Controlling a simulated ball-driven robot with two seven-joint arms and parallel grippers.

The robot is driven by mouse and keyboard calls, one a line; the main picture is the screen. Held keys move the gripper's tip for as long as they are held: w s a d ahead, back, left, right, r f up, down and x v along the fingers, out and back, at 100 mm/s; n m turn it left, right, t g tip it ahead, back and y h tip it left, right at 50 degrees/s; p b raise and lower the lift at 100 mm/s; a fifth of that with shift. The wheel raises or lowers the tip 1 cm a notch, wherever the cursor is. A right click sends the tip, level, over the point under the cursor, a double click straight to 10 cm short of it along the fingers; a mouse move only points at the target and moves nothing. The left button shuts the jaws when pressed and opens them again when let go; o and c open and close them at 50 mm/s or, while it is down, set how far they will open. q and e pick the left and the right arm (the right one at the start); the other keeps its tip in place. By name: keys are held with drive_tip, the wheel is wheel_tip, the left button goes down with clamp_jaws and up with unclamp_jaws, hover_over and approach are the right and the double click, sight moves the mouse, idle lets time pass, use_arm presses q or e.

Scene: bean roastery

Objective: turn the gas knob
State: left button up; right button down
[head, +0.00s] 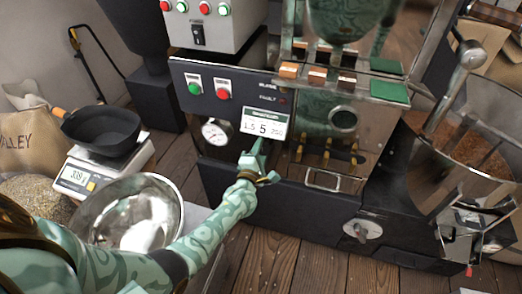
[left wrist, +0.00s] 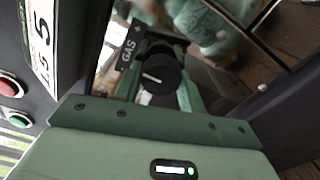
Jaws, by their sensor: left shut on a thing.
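The gas knob (left wrist: 160,78) is a round black knob with a white pointer line, in the left wrist view beside a dark label (left wrist: 128,50) reading GAS. The pointer slants toward the left of that picture. My left gripper (left wrist: 163,85) has its green fingers on either side of the knob and is shut on it. In the head view my left gripper (head: 254,160) is at the front of the roaster, just below the white number card (head: 263,124), and the knob is hidden there. My right gripper shows in neither view.
A pressure gauge (head: 216,131) sits left of my left gripper, below green and red buttons (head: 208,88). A steel bowl (head: 128,212) and a scale (head: 97,171) with a black pan (head: 101,130) stand at left. A cooling tray (head: 480,150) is at right.

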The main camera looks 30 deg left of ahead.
use_arm(q)
drive_tip(key=shift+f, duration=0.15)
drive_tip(key=o, duration=1)
drive_tip(key=shift+c, duration=0.2)
drive_tip(key=shift+s, duration=0.1)
drive_tip(key=p+v, duration=0.6)
drive_tip(key=v, duration=1)
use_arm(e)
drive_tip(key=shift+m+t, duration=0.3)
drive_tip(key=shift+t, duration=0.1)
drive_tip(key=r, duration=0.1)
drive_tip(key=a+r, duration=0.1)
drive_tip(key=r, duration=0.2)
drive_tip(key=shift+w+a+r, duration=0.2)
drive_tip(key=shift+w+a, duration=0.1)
use_arm(q)
drive_tip(key=shift+s, duration=0.15)
